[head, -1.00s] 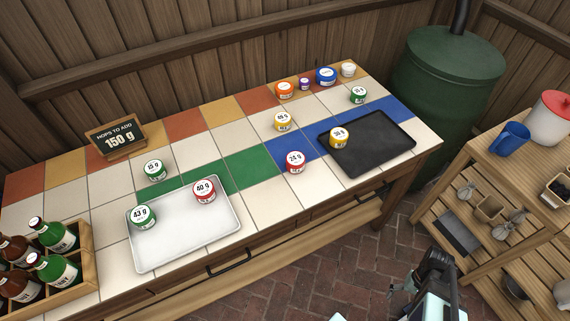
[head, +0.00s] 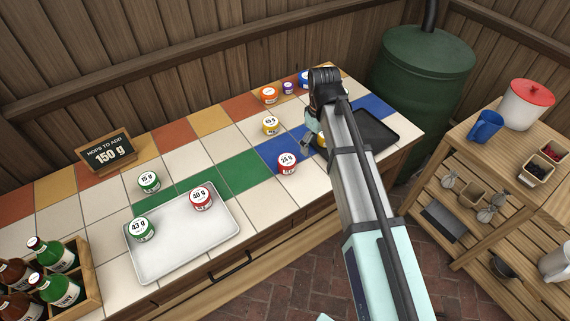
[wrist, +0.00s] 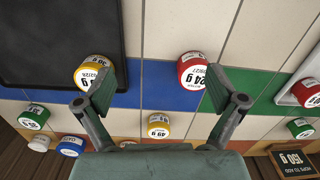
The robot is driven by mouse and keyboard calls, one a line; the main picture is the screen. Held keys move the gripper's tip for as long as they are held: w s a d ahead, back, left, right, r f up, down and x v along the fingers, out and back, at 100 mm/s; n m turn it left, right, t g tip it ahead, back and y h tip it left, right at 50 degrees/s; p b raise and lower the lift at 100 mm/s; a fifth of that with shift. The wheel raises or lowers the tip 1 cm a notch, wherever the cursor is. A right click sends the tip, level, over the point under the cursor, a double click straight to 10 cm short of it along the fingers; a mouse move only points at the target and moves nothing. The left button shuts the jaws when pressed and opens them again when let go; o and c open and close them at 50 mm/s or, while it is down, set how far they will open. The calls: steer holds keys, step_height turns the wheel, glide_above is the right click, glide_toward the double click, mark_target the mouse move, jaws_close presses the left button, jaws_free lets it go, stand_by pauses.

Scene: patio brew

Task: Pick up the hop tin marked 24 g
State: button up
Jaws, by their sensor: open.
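The red hop tin marked 24 g (head: 287,163) stands upright on the tiled counter, at the edge of the blue tiles. In the wrist view the red tin (wrist: 192,70) is close to the right finger, its label reading 24 g. My gripper (wrist: 160,90) is open and empty, its fingers spread wide above the counter. A yellow tin (wrist: 95,72) is by the left finger, on the black tray's edge. In the head view my gripper (head: 311,139) is just right of the red tin, partly hidden by my arm.
The black tray (head: 377,130) lies to the right, partly behind my arm. Another yellow tin (head: 270,125) stands behind the red one. The white tray (head: 180,250) holds a red tin (head: 201,197) and a green tin (head: 141,229). Bare tiles lie left of the 24 g tin.

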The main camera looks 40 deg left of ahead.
step_height(320, 180, up, 7)
steer(key=n, duration=0.2)
glide_above(286, 159)
step_height(286, 159, down, 11)
steer(key=shift+f+p, duration=0.1)
steer(key=shift+p, duration=1.15)
steer(key=shift+f+p, duration=0.95)
steer(key=shift+f, duration=1.75)
steer(key=c, duration=1.2)
